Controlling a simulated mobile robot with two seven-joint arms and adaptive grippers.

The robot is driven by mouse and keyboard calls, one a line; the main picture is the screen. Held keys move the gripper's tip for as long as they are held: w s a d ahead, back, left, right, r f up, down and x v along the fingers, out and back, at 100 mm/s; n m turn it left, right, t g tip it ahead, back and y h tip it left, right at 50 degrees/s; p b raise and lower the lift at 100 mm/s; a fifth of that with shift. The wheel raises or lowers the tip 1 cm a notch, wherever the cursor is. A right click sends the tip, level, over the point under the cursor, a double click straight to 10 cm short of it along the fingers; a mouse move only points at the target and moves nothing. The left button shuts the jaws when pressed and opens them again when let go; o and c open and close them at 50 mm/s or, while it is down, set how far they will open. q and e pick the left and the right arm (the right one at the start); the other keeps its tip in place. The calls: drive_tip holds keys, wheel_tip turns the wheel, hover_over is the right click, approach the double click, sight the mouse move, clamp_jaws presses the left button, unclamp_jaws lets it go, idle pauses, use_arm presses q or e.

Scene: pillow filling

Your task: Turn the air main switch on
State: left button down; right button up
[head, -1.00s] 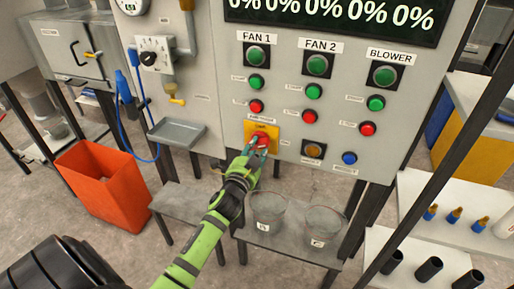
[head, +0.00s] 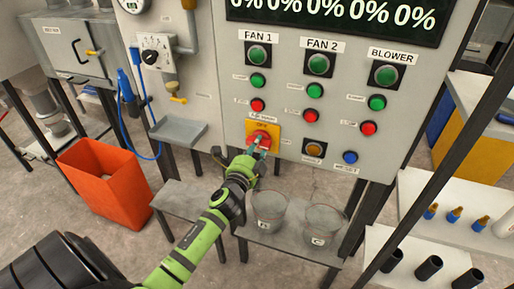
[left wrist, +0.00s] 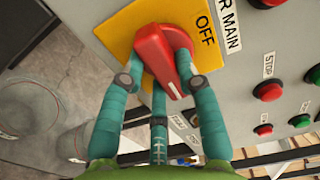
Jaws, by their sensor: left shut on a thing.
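The air main switch is a red rotary knob (head: 263,136) on a yellow plate (head: 251,127), low on the grey control panel. In the left wrist view the knob (left wrist: 153,55) stands out from the yellow plate (left wrist: 115,28), with the word OFF and part of a MAIN label beside it. My left gripper (head: 260,150) is at the switch. In the left wrist view its teal fingers (left wrist: 165,85) are shut on the knob, one on each side and a third below. The knob's white mark points down toward the fingers. My right gripper is not in view.
Two clear containers (head: 270,207) stand on a grey shelf below.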

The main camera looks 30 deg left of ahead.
use_arm(q)
drive_tip(key=c, duration=0.9)
unclamp_jaws()
drive_tip(key=v, duration=1.2)
